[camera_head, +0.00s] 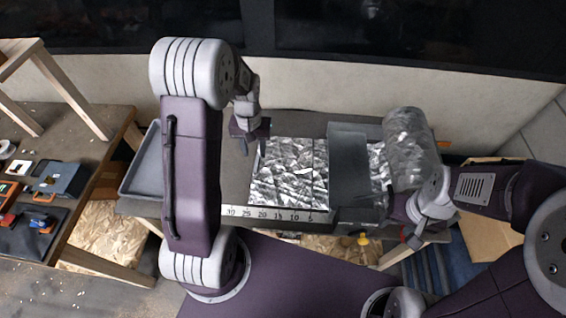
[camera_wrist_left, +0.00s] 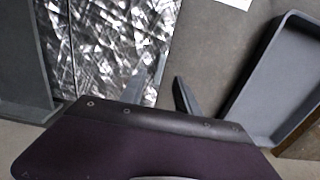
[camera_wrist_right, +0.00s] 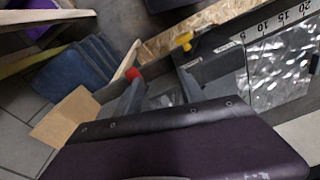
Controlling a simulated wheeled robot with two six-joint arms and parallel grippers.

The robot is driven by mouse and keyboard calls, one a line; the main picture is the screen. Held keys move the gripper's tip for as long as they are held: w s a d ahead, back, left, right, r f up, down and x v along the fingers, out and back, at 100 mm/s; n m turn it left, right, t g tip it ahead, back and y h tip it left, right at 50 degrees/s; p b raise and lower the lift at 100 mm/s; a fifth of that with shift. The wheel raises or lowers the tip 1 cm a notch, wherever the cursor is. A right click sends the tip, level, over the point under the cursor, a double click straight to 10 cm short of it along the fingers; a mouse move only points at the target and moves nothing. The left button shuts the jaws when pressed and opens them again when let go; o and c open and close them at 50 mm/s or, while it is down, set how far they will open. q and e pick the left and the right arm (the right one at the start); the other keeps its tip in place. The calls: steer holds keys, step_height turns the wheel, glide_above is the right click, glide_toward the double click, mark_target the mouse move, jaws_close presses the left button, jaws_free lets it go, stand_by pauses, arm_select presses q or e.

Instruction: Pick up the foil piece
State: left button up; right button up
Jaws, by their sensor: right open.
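The foil piece (camera_head: 290,172) is a crinkled silver sheet lying flat on the grey worktop, left of a dark grey bar. It also shows in the left wrist view (camera_wrist_left: 112,45) and, partly, in the right wrist view (camera_wrist_right: 283,70). My left gripper (camera_head: 256,145) is open and empty at the sheet's far left edge. In the left wrist view, its fingers (camera_wrist_left: 168,80) stand either side of that edge; contact cannot be told. My right gripper (camera_head: 402,232) is open and empty at the worktop's front right. It also shows in the right wrist view (camera_wrist_right: 160,78).
The dark grey bar (camera_head: 348,155) stands right of the sheet, with a crinkled silver roll (camera_head: 408,150) beyond it. A grey tray (camera_head: 142,163) is at the left. A ruler strip (camera_head: 270,214) edges the front. A yellow-handled item (camera_wrist_right: 184,40) is near my right gripper.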

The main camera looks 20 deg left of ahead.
mark_target(256, 166)
arm_select(q)
step_height(256, 166, down, 2)
steer(key=shift+s+f, duration=0.1)
steer(key=shift+f, duration=0.15)
steer(key=shift+a+f, duration=0.15)
steer(key=shift+f, duration=0.3)
step_height(256, 166, down, 4)
steer(key=shift+f, duration=0.35)
jaws_close()
